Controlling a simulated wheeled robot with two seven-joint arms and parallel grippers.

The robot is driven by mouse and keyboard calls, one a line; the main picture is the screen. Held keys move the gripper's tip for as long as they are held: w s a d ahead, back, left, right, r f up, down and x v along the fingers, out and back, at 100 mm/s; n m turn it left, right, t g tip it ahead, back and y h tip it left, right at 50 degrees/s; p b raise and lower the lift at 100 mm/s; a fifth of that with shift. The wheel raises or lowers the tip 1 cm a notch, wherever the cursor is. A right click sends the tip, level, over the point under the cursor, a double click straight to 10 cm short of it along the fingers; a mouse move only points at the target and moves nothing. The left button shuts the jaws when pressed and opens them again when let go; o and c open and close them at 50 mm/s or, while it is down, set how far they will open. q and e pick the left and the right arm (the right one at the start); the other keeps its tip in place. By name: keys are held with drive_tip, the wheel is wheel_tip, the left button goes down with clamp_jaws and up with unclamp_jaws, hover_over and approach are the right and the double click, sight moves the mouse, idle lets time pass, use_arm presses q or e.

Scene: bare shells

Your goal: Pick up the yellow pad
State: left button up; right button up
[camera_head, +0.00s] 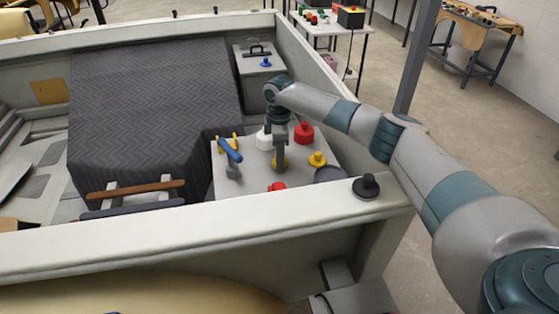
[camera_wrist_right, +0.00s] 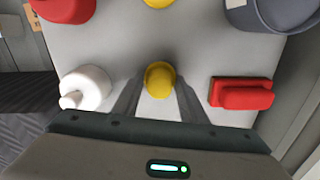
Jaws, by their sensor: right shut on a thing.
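My right gripper (camera_head: 279,158) reaches down over the grey work surface from the right side in the head view. It is shut on a yellow pad (camera_head: 280,165), whose lower part shows beneath the fingers. In the right wrist view the yellow pad (camera_wrist_right: 160,78) sits between the two fingertips (camera_wrist_right: 158,92), its rounded top showing. I cannot tell whether it touches the surface. A second yellow thing (camera_head: 317,159), knob-like, stands apart to the right; its edge shows at the top of the wrist view (camera_wrist_right: 158,3). My left gripper is not in view.
Close around the gripper are a white bottle (camera_wrist_right: 85,87), a red block (camera_wrist_right: 241,93), a red container (camera_head: 303,132) and a dark grey bowl (camera_head: 330,174). A blue-handled tool (camera_head: 230,150) is to the left. A pale wall rim (camera_head: 230,222) with a black knob (camera_head: 366,186) borders the front.

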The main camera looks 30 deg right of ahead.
drive_tip(key=r, duration=0.1)
drive_tip(key=r+b, duration=0.1)
drive_tip(key=r, duration=0.1)
drive_tip(key=shift+s+d+r+b, duration=0.1)
drive_tip(key=shift+s+d+b, duration=0.2)
drive_tip(key=shift+s, duration=0.05)
drive_tip(key=s+d+r+b, duration=0.3)
drive_tip(key=s+d+r, duration=0.2)
drive_tip(key=s, duration=0.4)
drive_tip(key=shift+s+r+b, duration=0.25)
drive_tip(key=shift+r+b, duration=0.05)
drive_tip(key=shift+r, duration=0.55)
drive_tip(key=shift+d, duration=0.1)
drive_tip(key=o, duration=0.4)
drive_tip(key=shift+c, duration=1.5)
